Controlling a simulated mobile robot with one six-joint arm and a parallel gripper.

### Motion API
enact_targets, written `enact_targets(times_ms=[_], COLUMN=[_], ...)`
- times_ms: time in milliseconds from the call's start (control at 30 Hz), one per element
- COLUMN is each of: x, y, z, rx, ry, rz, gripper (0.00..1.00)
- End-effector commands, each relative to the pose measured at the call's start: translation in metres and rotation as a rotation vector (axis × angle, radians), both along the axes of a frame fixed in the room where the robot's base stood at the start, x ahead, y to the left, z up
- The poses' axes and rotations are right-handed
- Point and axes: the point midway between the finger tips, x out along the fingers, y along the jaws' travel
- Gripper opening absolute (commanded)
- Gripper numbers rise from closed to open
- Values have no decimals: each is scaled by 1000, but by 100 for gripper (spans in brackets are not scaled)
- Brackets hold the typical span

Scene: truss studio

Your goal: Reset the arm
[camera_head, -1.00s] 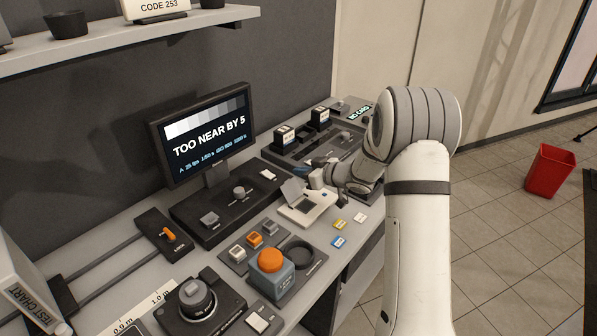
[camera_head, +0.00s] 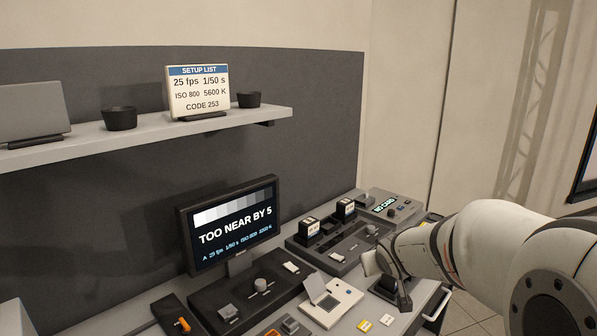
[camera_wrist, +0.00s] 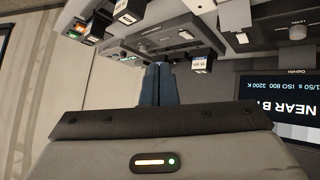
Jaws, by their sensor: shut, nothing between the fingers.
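My gripper shows in the wrist view (camera_wrist: 158,84), where its two blue-grey fingers are pressed together with nothing between them. In the head view my arm reaches in from the right, and its wrist end is over the right part of the desk, near the black blocks. The fingertips are not clear in that view. The gripper is apart from the desk devices as far as I can see.
A monitor (camera_head: 234,225) reads "TOO NEAR BY 5". A setup list card (camera_head: 198,92) stands on the shelf (camera_head: 70,148) between dark cups. A white card device (camera_head: 332,303), small coloured cards (camera_head: 364,325) and a "NO CARD" unit (camera_head: 388,204) are on the desk.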

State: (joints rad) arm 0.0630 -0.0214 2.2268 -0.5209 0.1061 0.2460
Motion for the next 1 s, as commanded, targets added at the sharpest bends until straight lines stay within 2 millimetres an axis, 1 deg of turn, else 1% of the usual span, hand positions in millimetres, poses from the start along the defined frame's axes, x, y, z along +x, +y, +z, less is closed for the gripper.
enact_targets(times_ms=[33, 167, 200, 233, 400, 500, 600, 700, 800, 1000], x=[-20, -76, -93, -107, -182, -217, -243, -257, -262, -262], y=[-2, -3, -2, 0, 14, 24, 33, 39, 41, 41], z=[5, 5, 4, 3, -5, -9, -13, -15, -16, -16], rx=[2, 26, 36, 46, 113, 153, 183, 202, 209, 209], ry=[30, 141, 177, 205, 365, 444, 503, 536, 550, 550], rz=[-31, -106, -122, -134, -167, -164, -157, -150, -146, -146], gripper=[0, 0, 0, 0, 0, 0, 0, 0, 0, 0])
